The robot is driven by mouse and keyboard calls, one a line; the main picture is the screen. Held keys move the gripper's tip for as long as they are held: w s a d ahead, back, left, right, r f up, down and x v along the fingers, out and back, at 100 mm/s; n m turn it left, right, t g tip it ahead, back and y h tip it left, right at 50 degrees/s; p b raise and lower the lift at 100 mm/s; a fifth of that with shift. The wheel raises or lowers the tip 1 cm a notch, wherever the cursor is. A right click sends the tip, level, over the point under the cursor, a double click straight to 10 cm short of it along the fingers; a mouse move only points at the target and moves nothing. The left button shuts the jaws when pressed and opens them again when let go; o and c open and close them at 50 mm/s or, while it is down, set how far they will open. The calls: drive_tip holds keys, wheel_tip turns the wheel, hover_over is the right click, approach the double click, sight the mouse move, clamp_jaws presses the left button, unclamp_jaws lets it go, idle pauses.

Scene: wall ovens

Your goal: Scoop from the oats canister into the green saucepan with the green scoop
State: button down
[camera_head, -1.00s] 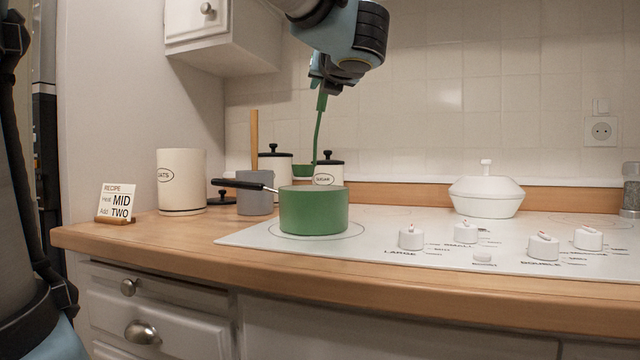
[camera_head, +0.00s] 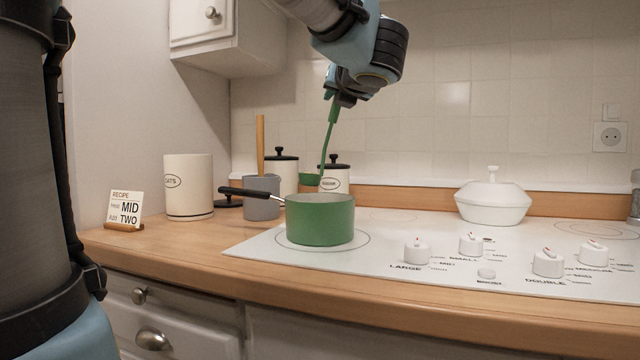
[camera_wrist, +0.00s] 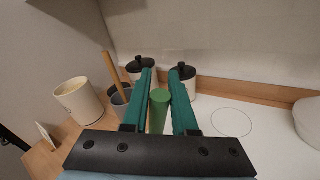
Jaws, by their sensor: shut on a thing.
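My gripper (camera_head: 336,100) is shut on the upper end of the green scoop's handle (camera_head: 328,142). The handle hangs nearly upright, and the scoop's bowl (camera_head: 309,180) shows partly above and behind the saucepan rim; its contents cannot be seen. In the wrist view the handle (camera_wrist: 158,108) sits between the two fingers (camera_wrist: 160,95). The green saucepan (camera_head: 320,222) stands on the front left burner, its black handle pointing left. Its inside is mostly hidden. The cream oats canister (camera_head: 189,188) stands on the counter to the left, without a lid on it; it also shows in the wrist view (camera_wrist: 78,102).
A grey crock (camera_head: 262,200) with a wooden utensil stands between canister and saucepan. Two black-lidded canisters (camera_head: 283,170) (camera_head: 335,177) stand behind. A recipe card (camera_head: 125,209) stands at left. A white lidded dish (camera_head: 492,200) sits at right.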

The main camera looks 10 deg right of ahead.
drive_tip(key=shift+w+d+f+m+g+p, duration=0.15)
drive_tip(key=shift+w+d+m+p, duration=0.2)
drive_tip(key=shift+p, duration=0.55)
drive_tip(key=shift+w+d+m+g+p, duration=0.1)
drive_tip(key=shift+d+p, duration=0.35)
drive_tip(key=shift+p, duration=0.4)
drive_tip(key=shift+w+d+f+m+g+p, duration=0.15)
drive_tip(key=shift+d+m+p, duration=0.2)
drive_tip(key=shift+p, duration=0.55)
drive_tip(key=shift+w+d+p, duration=0.15)
drive_tip(key=shift+d+p, duration=0.15)
drive_tip(key=shift+p, duration=0.3)
drive_tip(key=shift+w+d+f+m+p, duration=0.15)
drive_tip(key=shift+d+m+p, duration=0.2)
drive_tip(key=shift+p, duration=0.4)
drive_tip(key=shift+w+d+f+g+p, duration=0.2)
drive_tip(key=shift+d+g+p, duration=0.15)
drive_tip(key=shift+p, duration=0.6)
drive_tip(key=shift+w+d+f+m+y+p, duration=0.15)
drive_tip(key=shift+d+m+y+p, duration=0.2)
drive_tip(key=shift+p, duration=0.2)
drive_tip(key=shift+w+d+f+p, duration=0.15)
drive_tip(key=shift+d+p, duration=0.1)
drive_tip(key=shift+p, duration=0.55)
drive_tip(key=shift+w+d+f+m+g+y+p, duration=0.15)
drive_tip(key=shift+w+d+f+m+g+p, duration=0.3)
drive_tip(key=shift+p, duration=0.95)
drive_tip(key=shift+w+d+f+m+g+y+p, duration=0.15)
drive_tip(key=shift+d+f+m+p, duration=0.45)
drive_tip(key=shift+p, duration=0.8)
